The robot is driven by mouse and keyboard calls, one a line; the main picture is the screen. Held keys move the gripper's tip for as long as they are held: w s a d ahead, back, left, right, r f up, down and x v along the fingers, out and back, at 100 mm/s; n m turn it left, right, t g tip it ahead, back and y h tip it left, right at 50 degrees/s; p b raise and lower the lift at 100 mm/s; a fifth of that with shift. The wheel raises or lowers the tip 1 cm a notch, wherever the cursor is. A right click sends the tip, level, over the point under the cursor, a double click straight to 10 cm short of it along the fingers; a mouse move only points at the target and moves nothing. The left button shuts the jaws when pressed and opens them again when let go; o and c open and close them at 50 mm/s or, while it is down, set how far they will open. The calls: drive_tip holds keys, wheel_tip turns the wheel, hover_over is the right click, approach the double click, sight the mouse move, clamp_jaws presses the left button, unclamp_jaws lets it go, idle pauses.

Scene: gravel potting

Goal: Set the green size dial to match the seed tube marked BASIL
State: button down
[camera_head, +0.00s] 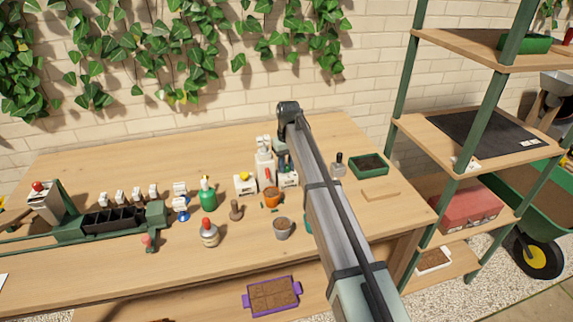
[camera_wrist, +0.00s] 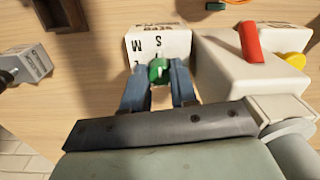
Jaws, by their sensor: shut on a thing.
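The green size dial (camera_wrist: 158,71) sits on the front of a white box (camera_wrist: 160,42) with black letters S, M and a partly hidden L around it. My gripper (camera_wrist: 158,84) is shut on the dial, with one blue-grey finger on each side. I cannot tell for sure which letter the dial points to. In the head view, my gripper (camera_head: 284,163) is at the white box (camera_head: 289,180) in the middle of the table, and the dial is hidden. No label reading BASIL is legible, so I cannot identify that seed tube.
A white box with a red lever (camera_wrist: 250,42) stands close on the right in the wrist view. A green tray (camera_head: 369,166) lies to the right.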

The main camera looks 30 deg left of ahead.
sight(288, 166)
drive_tip(key=c, duration=0.9)
unclamp_jaws()
drive_tip(key=shift+r, duration=0.15)
wheel_tip(288, 166, up, 14)
drive_tip(key=shift+w+d+f, duration=0.15)
drive_tip(key=shift+f, duration=0.1)
